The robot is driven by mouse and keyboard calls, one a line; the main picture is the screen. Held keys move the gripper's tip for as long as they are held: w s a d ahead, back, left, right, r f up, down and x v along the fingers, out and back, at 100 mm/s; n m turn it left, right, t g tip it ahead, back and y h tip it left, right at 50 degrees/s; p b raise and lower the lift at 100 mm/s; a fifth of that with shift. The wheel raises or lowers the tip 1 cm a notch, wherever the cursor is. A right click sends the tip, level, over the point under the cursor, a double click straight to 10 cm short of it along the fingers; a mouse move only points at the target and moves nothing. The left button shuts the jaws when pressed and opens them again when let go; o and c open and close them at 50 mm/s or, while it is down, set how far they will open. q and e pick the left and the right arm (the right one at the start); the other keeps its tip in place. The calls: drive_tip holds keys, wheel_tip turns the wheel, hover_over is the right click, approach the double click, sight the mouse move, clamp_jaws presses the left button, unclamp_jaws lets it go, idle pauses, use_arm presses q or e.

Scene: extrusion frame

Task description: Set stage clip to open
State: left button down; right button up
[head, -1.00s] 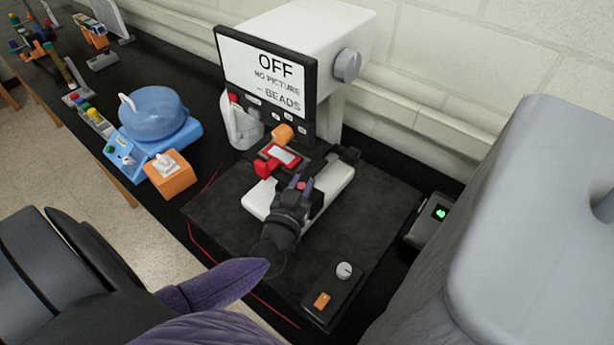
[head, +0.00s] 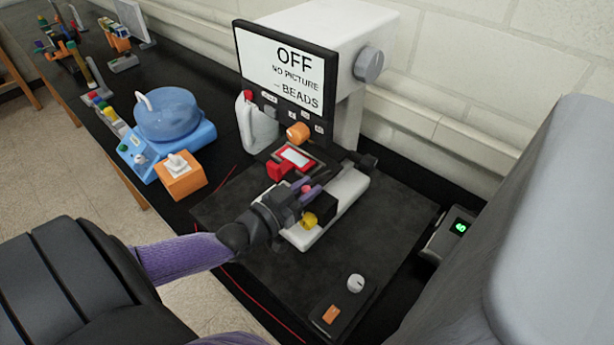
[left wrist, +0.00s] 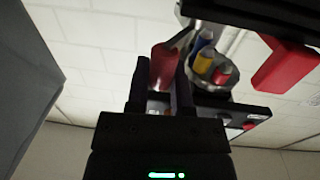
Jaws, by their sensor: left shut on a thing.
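The microscope (head: 350,125) has a screen (head: 285,65) reading "OFF", "NO PICTURE" and "BEADS". Below the screen is its stage, with a red bracket (head: 280,171) beside a pale slide area (head: 296,157). My left gripper (head: 308,190) is at the near side of the stage, over the white base. It is shut on a small red handle, which shows between the fingers in the left wrist view (left wrist: 163,65). I cannot tell for sure whether this handle is the stage clip. The clip's setting is not clear. My right gripper is not in view.
An orange knob (head: 298,132) and a white bottle (head: 257,122) are near the stage. A yellow knob (head: 309,221) sits just below my gripper. A control box (head: 343,303) lies front right. A blue bowl device (head: 167,118) and an orange switch box (head: 180,177) stand left.

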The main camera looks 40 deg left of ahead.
use_arm(q)
drive_tip(key=c, duration=0.5)
unclamp_jaws()
drive_tip(key=shift+s, duration=0.1)
drive_tip(key=s+a, duration=0.1)
drive_tip(key=s, duration=0.8)
drive_tip(key=shift+s+a, duration=0.3)
drive_tip(key=shift+a, duration=0.05)
